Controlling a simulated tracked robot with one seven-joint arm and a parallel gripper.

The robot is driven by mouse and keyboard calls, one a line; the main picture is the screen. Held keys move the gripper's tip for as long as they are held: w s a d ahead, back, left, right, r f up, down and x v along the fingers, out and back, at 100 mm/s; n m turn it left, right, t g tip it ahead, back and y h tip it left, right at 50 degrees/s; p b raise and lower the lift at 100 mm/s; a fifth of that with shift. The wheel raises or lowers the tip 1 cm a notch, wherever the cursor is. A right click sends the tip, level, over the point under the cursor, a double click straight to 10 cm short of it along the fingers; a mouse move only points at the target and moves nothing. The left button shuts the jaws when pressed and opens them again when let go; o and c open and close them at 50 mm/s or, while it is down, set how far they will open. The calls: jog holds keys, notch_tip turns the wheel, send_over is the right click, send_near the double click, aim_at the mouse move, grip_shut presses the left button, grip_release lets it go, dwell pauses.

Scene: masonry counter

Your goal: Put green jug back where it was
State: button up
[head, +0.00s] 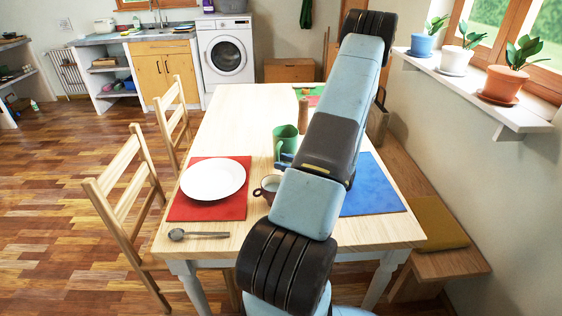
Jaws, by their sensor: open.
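The green jug (286,138) stands upright on the wooden table (235,125), near the middle, just left of my arm. My gripper (284,161) shows only in part, as a small blue-grey piece at the lower front of the jug; the rest is hidden behind my arm. It is open. I cannot tell whether it touches the jug or whether a finger is beside it.
A dark cup (268,188) stands close in front of the jug. A white plate (213,179) lies on a red mat (205,211), with a spoon (198,235) nearer. A blue mat (372,190) lies right. A brown cylinder (303,115) stands behind the jug. The table's far left is clear.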

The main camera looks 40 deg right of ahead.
jog(key=v, duration=0.9)
jog(key=shift+s+d, duration=0.1)
jog(key=shift+s, duration=0.2)
jog(key=w+a+r+n+g+y, duration=0.2)
jog(key=w+a+r+n+g, duration=0.2)
jog(key=a+r+n+g, duration=0.6)
jog(key=w+a+r+n+g+y, duration=0.1)
jog(key=w+a+r+n+g, duration=0.45)
jog(key=a, duration=0.85)
jog(key=s+a+r+n+t+h, duration=0.2)
jog(key=s+a+r+n+h, duration=0.3)
jog(key=s+a+r+n, duration=0.1)
jog(key=s+a+r+n+t+h, duration=0.2)
jog(key=s+a+r+n+h, duration=0.3)
jog(key=a+r+n, duration=0.3)
notch_tip(320, 180, up, 5)
jog(key=shift+s+a+f+n, duration=0.25)
jog(key=shift+s+a+n, duration=0.15)
jog(key=shift+s+n, duration=0.45)
jog(key=shift+t, duration=0.25)
